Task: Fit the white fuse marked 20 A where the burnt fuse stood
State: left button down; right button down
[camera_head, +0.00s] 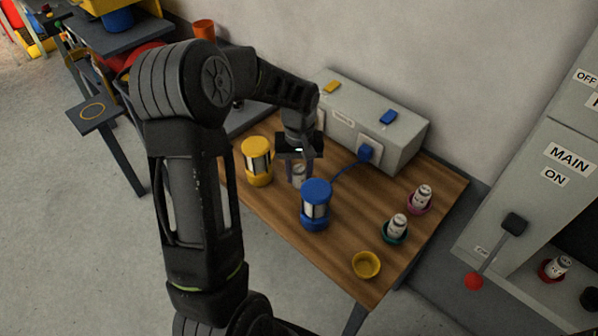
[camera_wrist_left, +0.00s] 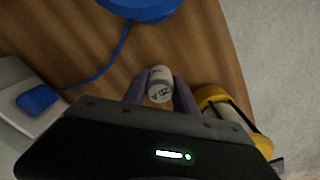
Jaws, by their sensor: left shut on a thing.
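My left gripper (camera_head: 298,170) is over the wooden table, between a yellow lantern and a blue lantern. It is shut on a white fuse (camera_head: 298,176). In the left wrist view the fuse (camera_wrist_left: 160,86) sits between the two fingers (camera_wrist_left: 159,92), and the marking on its end looks like 20 A, turned over. I cannot tell whether the fuse touches the table. In the cabinet at right, a white fuse (camera_head: 557,266) stands in a red holder. A dark round holder (camera_head: 591,298) beside it is cut off by the picture edge. My right gripper is out of view.
The yellow lantern (camera_head: 257,162) and blue lantern (camera_head: 316,206) flank the gripper closely. White fuses stand in green (camera_head: 394,238) and magenta (camera_head: 418,208) cups; a yellow cup (camera_head: 366,264) looks empty. A grey box (camera_head: 375,128) stands behind. The cabinet lever has a red knob (camera_head: 473,281).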

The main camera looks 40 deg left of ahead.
aim_at(299, 168)
pick_arm(q)
jog(key=shift+f, duration=0.2)
jog(key=c, duration=1)
grip_release()
jog(key=shift+r, duration=0.1)
jog(key=shift+r, duration=0.1)
notch_tip(299, 168, up, 12)
jog(key=shift+b, duration=0.35)
jog(key=shift+o, duration=0.6)
